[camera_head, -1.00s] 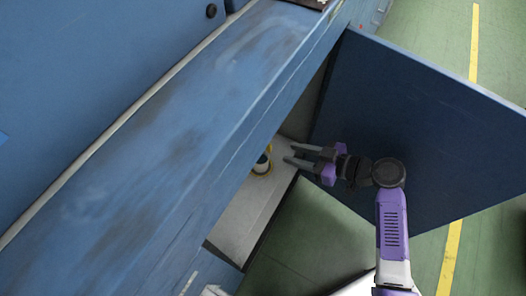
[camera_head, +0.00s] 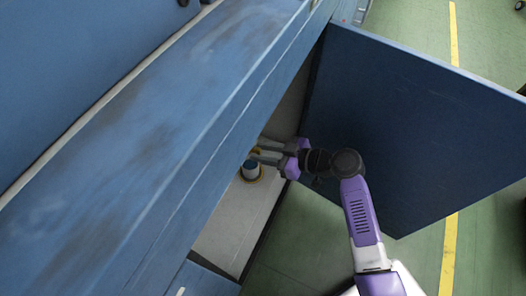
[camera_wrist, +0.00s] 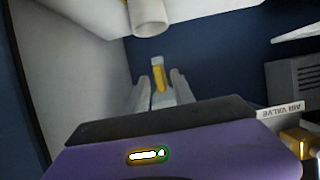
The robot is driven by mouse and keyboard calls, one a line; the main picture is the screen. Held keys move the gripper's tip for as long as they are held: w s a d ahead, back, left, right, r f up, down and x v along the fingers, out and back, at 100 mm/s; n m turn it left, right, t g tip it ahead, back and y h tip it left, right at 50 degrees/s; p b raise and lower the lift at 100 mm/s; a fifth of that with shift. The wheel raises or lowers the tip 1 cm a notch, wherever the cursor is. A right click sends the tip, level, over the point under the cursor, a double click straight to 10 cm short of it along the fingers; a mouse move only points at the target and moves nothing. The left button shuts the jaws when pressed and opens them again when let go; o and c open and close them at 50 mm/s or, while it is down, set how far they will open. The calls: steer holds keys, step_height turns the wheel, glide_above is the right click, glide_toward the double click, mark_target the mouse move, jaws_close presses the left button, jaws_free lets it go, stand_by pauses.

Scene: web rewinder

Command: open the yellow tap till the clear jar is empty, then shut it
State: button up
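The yellow tap (camera_wrist: 159,76) shows in the wrist view as a narrow yellow lever with a pale end. My gripper (camera_wrist: 162,92) has one finger on each side of it, with a gap visible, so it looks open around the lever. In the head view my gripper (camera_head: 256,155) reaches into the cabinet from the right. Its fingertips are at a small round vessel (camera_head: 250,171) with a yellow ring at its base, perhaps the clear jar. Its contents cannot be made out. A pale round cylinder (camera_wrist: 150,16) hangs near the top of the wrist view.
The blue cabinet door (camera_head: 415,125) stands open to the right of my arm. The blue machine ledge (camera_head: 150,150) overhangs the pale cabinet floor (camera_head: 225,225). In the wrist view, an air valve label (camera_wrist: 280,111) and a brass-coloured fitting (camera_wrist: 297,141) are at the right.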

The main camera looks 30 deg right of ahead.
jaws_close()
steer(key=m+y, duration=0.1)
steer(key=m+g+p, duration=0.1)
steer(key=m, duration=0.1)
steer(key=shift+w+d+f+y, duration=0.1)
steer(key=shift+d+y, duration=0.05)
steer(key=shift+y, duration=0.25)
steer(key=shift+o, duration=1.1)
jaws_free()
